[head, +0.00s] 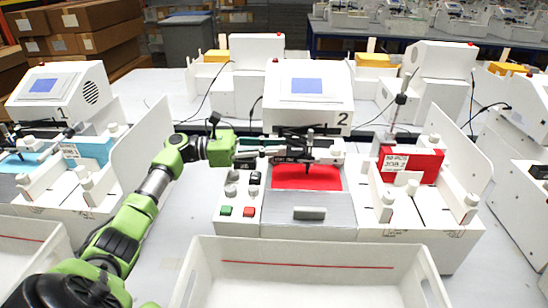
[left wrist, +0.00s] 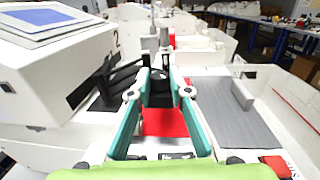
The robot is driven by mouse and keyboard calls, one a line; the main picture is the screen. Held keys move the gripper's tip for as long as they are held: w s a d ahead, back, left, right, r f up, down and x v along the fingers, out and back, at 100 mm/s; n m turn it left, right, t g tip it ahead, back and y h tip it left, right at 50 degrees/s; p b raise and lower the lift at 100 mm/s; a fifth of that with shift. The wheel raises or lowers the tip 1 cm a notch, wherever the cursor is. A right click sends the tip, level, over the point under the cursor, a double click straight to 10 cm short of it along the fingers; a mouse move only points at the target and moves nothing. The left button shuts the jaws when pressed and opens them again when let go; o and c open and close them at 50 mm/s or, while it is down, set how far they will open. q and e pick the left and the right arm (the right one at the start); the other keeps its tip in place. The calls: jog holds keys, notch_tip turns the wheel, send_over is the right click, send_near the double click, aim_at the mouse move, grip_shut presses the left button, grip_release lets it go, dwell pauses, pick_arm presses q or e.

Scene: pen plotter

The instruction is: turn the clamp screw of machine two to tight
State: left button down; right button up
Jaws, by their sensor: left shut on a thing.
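Machine two (head: 308,110) stands in the middle of the head view, white, with a blue screen and a "2" on its front. Its dark pen carriage (head: 310,146) sits above a red sheet (head: 306,177). My left gripper (head: 279,152) reaches in level from the left, at the left side of the carriage. In the left wrist view its fingers (left wrist: 160,80) are closed about a small black part, which I take to be the clamp screw (left wrist: 160,97). The fingers hide much of the screw, and I cannot read how far it is turned. My right gripper is not in view.
A green button (head: 226,211) and a red button (head: 249,212) lie on the machine's front left panel, below my arm. A white bin (head: 310,250) stands in front. A red block (head: 411,165) sits on the right side. Machine one (head: 58,90) stands at left.

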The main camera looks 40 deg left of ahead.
pick_arm(q)
jog(key=shift+f+m+g+h+b, duration=0.1)
jog(key=shift+m+g+h+b, duration=0.2)
jog(key=shift+g+b, duration=0.1)
jog(key=c, duration=2.1)
grip_release()
jog(key=shift+d, duration=0.1)
jog(key=shift+c, duration=0.2)
jog(key=o, duration=0.3)
jog(key=shift+w+d, duration=0.1)
jog(key=shift+w, duration=0.1)
jog(key=v, duration=0.7)
jog(key=shift+s+a, duration=0.15)
jog(key=shift+a, duration=0.1)
